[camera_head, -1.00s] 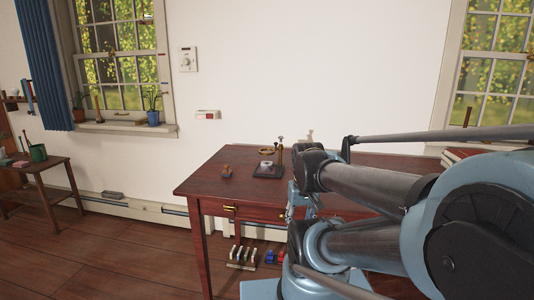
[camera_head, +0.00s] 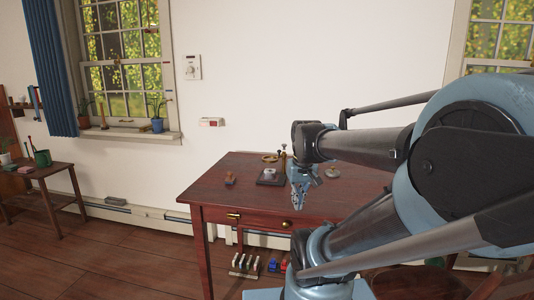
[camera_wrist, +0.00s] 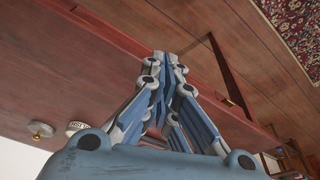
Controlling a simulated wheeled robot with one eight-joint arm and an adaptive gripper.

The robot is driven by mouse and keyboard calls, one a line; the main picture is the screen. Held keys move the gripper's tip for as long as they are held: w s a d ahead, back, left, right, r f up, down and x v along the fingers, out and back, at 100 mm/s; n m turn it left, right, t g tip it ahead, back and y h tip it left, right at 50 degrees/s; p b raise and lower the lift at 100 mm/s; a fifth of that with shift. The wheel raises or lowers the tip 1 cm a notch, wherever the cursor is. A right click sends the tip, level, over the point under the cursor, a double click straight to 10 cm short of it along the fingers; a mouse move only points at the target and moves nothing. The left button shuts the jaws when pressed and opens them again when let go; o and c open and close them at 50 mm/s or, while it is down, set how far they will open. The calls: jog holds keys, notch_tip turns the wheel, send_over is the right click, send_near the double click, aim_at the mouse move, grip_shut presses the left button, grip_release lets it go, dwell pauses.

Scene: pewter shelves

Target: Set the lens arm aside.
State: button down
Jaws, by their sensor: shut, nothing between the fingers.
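A small stand with a dark square base (camera_head: 271,178) is on the reddish wooden desk (camera_head: 235,200). A white round piece sits on the base, and a thin upright post rises at its right. A brass ring (camera_head: 270,157), which looks like the lens arm, is behind and above the base. My gripper (camera_head: 301,206) points down just right of the stand, apart from the ring. It is shut and empty. In the wrist view my gripper (camera_wrist: 166,65) has its fingers together above the desk top. No lens arm can be made out there.
A small brown object (camera_head: 230,179) lies left of the stand. A pale round object (camera_head: 332,172) is to the right on the desk. In the wrist view, a white lettered round piece (camera_wrist: 76,127) is at lower left. The desk's front left is clear.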

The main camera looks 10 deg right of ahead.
jog(key=w+a+r+n, duration=0.15)
jog(key=w+r, duration=0.35)
jog(key=w, duration=0.8)
jog(key=w+a+r+t+y, duration=0.1)
jog(key=w+a+r, duration=0.3)
jog(key=w, duration=0.9)
jog(key=w+a+r+n, duration=0.1)
jog(key=w+r, duration=0.5)
jog(key=w, duration=0.7)
notch_tip(320, 180, down, 10)
jog(key=shift+s+r, duration=0.2)
jog(key=shift+s+n, duration=0.25)
jog(key=shift+n, duration=0.2)
